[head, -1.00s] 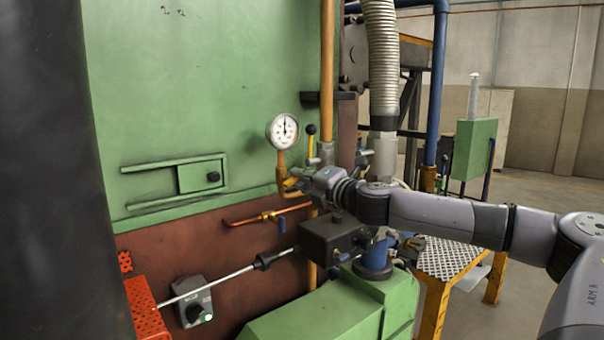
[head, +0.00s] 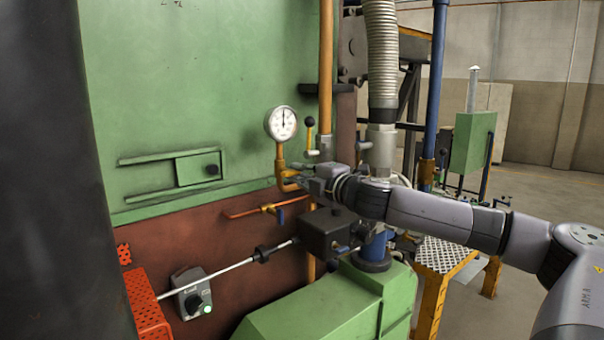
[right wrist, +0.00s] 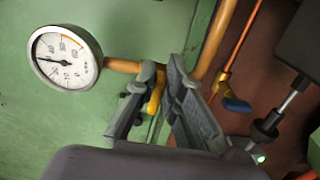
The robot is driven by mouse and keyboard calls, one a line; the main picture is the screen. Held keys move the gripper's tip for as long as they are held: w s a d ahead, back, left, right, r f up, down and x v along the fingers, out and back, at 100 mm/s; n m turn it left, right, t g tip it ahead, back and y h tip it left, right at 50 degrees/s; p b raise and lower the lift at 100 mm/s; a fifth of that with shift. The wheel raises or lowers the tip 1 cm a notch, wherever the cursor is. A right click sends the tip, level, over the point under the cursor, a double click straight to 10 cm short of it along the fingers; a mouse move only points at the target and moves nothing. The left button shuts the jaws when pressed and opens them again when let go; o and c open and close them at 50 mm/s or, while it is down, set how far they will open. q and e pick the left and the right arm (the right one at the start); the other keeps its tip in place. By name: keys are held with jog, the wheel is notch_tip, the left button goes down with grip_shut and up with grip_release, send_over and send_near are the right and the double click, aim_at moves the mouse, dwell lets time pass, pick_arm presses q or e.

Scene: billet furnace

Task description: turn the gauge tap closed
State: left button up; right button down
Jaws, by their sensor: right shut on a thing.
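The round white pressure gauge (head: 281,124) is on an orange pipe in front of the green furnace wall. It also shows at the upper left of the right wrist view (right wrist: 66,57). The gauge tap's yellow handle (head: 289,186) is low on that pipe, beneath the gauge. My right gripper (head: 297,177) reaches it from the right. In the right wrist view the yellow handle (right wrist: 156,94) shows between the two dark fingers, which are shut on it and partly hide it. My left gripper is not in view.
Close by are a copper pipe with a blue-handled valve (head: 280,215), a black-knobbed lever (head: 310,132) and a dark box (head: 330,232) with a rod. A ribbed hose (head: 381,60) hangs behind my right arm. Open floor lies at the far right.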

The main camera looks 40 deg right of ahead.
jog(key=shift+d+r, duration=0.15)
jog(key=shift+r, duration=0.1)
jog(key=c, duration=2.1)
grip_release()
jog(key=o, duration=0.4)
jog(key=shift+s+d+f, duration=0.1)
jog(key=shift+d+f, duration=0.05)
jog(key=shift+f, duration=0.05)
jog(key=shift+a, duration=0.2)
jog(key=s, duration=0.8)
jog(key=s+a, duration=0.1)
jog(key=s, duration=0.3)
jog(key=shift+s, duration=0.4)
